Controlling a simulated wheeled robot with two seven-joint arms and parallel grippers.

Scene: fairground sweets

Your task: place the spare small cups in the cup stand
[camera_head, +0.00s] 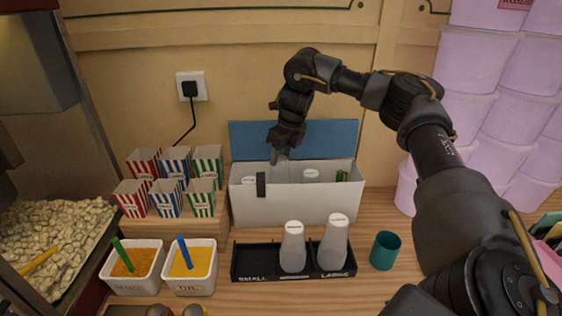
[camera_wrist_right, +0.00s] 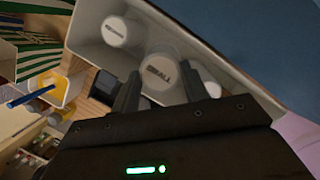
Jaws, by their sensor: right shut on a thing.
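My right gripper (camera_head: 284,148) reaches down into the open white box (camera_head: 300,207). In the right wrist view its two fingers are closed around a white cup marked SMALL (camera_wrist_right: 163,77). In that view another white cup (camera_wrist_right: 116,32) lies beside it in the box, and one more is partly hidden behind the right finger. The black cup stand (camera_head: 256,263) is in front of the box. Its left section, marked SMALL, looks empty. White cup stacks stand in its middle section (camera_head: 292,248) and in its section marked LARGE (camera_head: 334,243). My left gripper is out of view.
A teal cup (camera_head: 384,251) stands right of the stand. Two sauce tubs (camera_head: 190,284) and a step of striped popcorn boxes (camera_head: 174,163) are to the left. The box's blue lid (camera_head: 330,138) stands open behind. Lilac tubs (camera_head: 465,110) are stacked at right.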

